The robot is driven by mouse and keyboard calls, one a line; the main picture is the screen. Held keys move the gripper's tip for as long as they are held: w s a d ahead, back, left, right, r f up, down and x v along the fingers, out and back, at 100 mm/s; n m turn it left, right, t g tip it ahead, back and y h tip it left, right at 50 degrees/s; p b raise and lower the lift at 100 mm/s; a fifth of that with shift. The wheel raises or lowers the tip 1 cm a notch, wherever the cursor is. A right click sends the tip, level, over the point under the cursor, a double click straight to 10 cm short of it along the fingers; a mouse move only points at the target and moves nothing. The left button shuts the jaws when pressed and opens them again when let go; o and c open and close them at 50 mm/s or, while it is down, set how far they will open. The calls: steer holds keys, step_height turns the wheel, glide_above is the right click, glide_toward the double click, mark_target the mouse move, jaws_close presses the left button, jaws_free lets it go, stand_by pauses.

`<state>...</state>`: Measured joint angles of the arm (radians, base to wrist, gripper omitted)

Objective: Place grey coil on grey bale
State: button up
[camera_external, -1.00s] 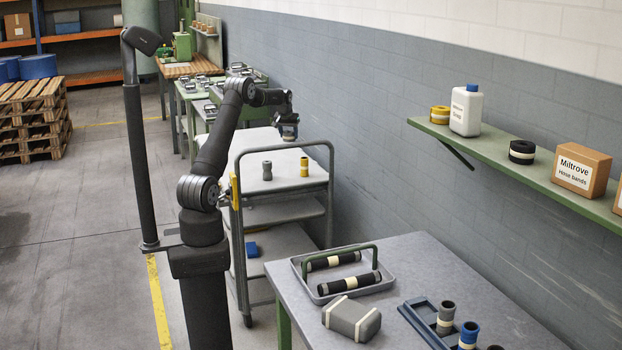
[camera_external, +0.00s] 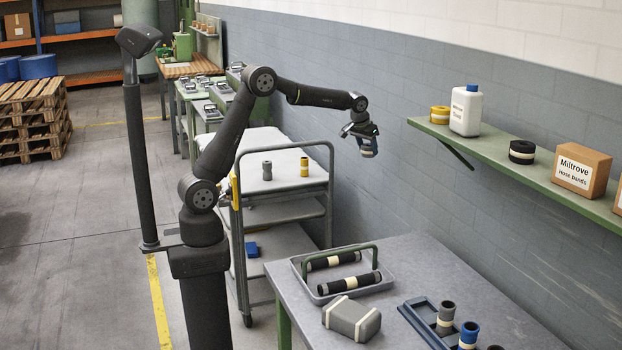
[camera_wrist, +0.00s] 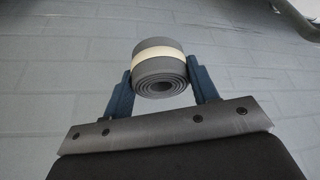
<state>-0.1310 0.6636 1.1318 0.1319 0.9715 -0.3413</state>
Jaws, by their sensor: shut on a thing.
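The grey coil (camera_wrist: 160,68), a rolled band with a cream stripe around it, is held between the two blue fingers of my gripper (camera_wrist: 161,84) in the wrist view. In the external view my gripper (camera_external: 368,146) is in the air, right of the trolley and in front of the grey wall, with the coil barely visible at its tip. The grey bale (camera_external: 351,319), a block with cream bands, lies on the grey table at the lower middle, below and well apart from my gripper. Its top is bare.
A grey tray (camera_external: 343,291) with a green handle and black rolls stands behind the bale. A blue rack (camera_external: 425,325) with upright rolls is at its right. The wall shelf (camera_external: 520,165) holds a white bottle, rolls and a box. A trolley (camera_external: 270,172) carries two small rolls.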

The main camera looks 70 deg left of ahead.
steer(key=s+d+m+h, duration=0.15)
steer(key=d+m, duration=0.25)
steer(key=d, duration=2)
steer(key=s+d+m+h, duration=0.1)
steer(key=s+d, duration=0.3)
steer(key=d, duration=0.4)
steer(key=s+d+m, duration=0.2)
steer(key=s+d, duration=0.3)
steer(key=d, duration=0.2)
steer(key=s+d+m+h, duration=0.1)
steer(key=s+d, duration=0.3)
steer(key=d, duration=0.4)
steer(key=s+d+m+g+h, duration=0.1)
steer(key=s+d+m, duration=0.2)
steer(key=s+d, duration=0.7)
steer(key=s+d+m, duration=0.3)
steer(key=s+d, duration=0.2)
steer(key=s, duration=1)
steer(key=s+d+m+g+h, duration=0.1)
steer(key=s+d+m, duration=0.2)
steer(key=s+d, duration=0.7)
glide_above(351, 305)
steer(key=a, duration=0.2)
steer(key=f, duration=0.6)
steer(key=shift+s+d+f, duration=0.2)
steer(key=shift+s+f, duration=0.15)
steer(key=shift+f, duration=2.05)
steer(key=shift+f, duration=0.1)
steer(key=o, duration=1)
steer(key=shift+o, duration=0.2)
